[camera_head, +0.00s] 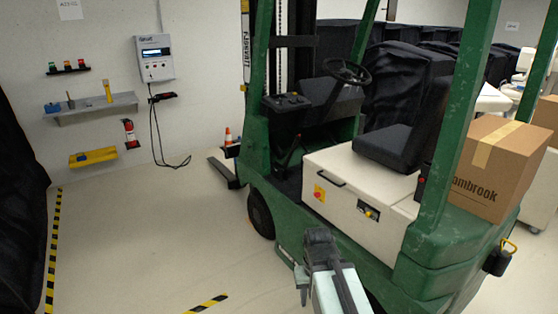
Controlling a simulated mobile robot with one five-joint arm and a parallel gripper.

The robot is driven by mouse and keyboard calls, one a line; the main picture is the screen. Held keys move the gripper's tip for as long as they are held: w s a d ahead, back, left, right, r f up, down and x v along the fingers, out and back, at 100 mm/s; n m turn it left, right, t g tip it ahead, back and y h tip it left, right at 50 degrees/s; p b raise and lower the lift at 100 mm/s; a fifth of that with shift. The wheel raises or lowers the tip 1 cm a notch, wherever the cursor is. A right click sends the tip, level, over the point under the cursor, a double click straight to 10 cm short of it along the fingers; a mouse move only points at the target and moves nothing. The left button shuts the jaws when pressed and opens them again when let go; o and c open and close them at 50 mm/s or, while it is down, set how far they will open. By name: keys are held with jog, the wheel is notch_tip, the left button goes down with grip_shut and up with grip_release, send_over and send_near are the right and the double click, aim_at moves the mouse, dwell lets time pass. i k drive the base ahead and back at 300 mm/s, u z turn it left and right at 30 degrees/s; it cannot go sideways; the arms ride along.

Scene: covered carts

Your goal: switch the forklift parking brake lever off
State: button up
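The green forklift (432,240) fills the middle and right, its open cab side facing me. Its cream side panel (340,188) carries a red button on a yellow plate (320,193) and a small recessed fitting with yellow and black parts (368,212). Dark controls (287,102) sit on the dash near the steering wheel (348,71). I cannot tell for sure which part is the parking brake lever or how it is set. My gripper (319,240) shows dark at the end of my arm, low in front of the forklift's side; its fingers are not clear.
A cardboard box (497,168) sits on the forklift's rear. The black seat (388,146) is empty. A wall shelf (92,108), a charger (155,58) with a hanging cable, and a yellow tray (93,156) are at the left. The floor (150,235) left of the forklift is clear.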

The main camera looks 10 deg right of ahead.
aim_at(298, 138)
jog(key=z, duration=0.15)
jog(key=i, duration=0.95)
jog(key=u, duration=0.05)
